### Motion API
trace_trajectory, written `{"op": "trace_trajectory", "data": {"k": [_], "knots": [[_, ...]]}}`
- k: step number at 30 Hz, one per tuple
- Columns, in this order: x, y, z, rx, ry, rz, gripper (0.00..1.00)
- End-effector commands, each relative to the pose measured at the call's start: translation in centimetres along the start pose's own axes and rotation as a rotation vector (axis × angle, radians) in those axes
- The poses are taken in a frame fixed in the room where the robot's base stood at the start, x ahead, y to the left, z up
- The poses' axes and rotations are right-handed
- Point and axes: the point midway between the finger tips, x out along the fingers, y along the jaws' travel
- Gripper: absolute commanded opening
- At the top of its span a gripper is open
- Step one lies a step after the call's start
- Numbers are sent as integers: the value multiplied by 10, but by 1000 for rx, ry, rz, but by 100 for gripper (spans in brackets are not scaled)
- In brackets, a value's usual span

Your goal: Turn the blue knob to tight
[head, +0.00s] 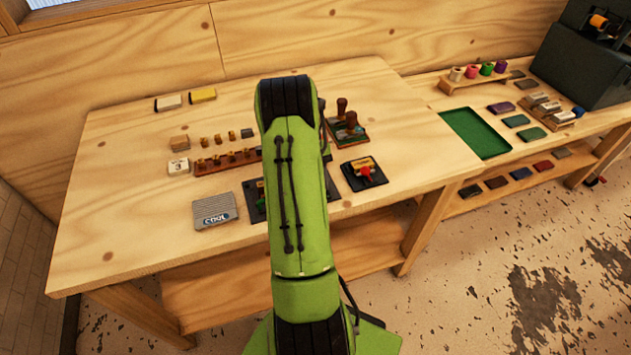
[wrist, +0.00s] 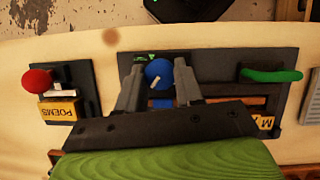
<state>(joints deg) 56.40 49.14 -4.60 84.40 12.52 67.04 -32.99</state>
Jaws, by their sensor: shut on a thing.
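The blue knob (wrist: 158,73) sits on a dark panel (wrist: 211,66) in the wrist view, with a pale pointer line on its face slanting toward the lower left. A small green mark is on the panel just above the knob. My gripper (wrist: 158,69) has one grey finger on each side of the knob and is shut on it. The lower part of the panel is partly hidden by my gripper. In the head view my green arm hides the knob and gripper; only the edges of the dark panel (head: 257,212) show.
A green handle (wrist: 270,75) is at the panel's right in the wrist view. A red-knobbed device (wrist: 38,81) with a "POEMS" label stands to the left; it is right of my arm in the head view (head: 366,174).

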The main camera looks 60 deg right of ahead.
Motion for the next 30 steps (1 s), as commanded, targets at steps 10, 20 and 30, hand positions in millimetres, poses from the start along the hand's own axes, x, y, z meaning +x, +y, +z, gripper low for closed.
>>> {"op": "trace_trajectory", "data": {"k": [10, 20, 30], "knots": [[0, 3, 0, 304, 3, -127, 5], [0, 5, 2, 594, 2, -248, 5], [0, 6, 3, 891, 2, -372, 5]]}}
